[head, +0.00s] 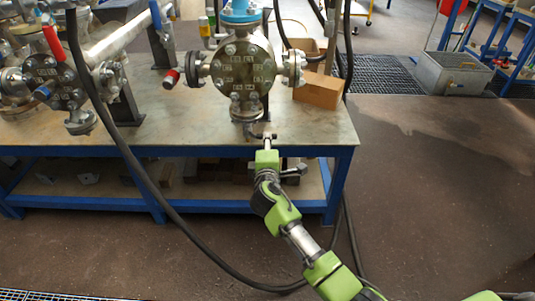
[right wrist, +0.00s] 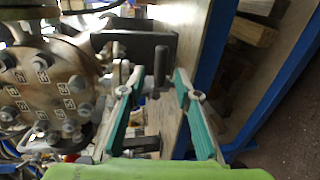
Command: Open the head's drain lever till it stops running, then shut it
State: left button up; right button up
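The flanged vessel head (head: 243,66) stands on the table with a round bolted face, and a flanged outlet (head: 243,106) hangs below it. My right gripper (head: 263,136) is at the table's front edge, just below and right of that outlet. In the right wrist view the gripper (right wrist: 158,78) is open, its two green fingers apart. A dark upright lever-like bar (right wrist: 160,66) shows between the fingertips; I cannot tell whether they touch it. The bolted face (right wrist: 42,88) is left of the fingers. I cannot make out any running liquid. My left gripper is not in view.
The table (head: 315,135) has bare top at its front right. More flanged piping (head: 55,80) with a red handle (head: 52,41) fills the left. A black hose (head: 130,160) hangs across the table front.

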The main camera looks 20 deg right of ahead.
jog(key=v, duration=0.6)
dwell(0.3)
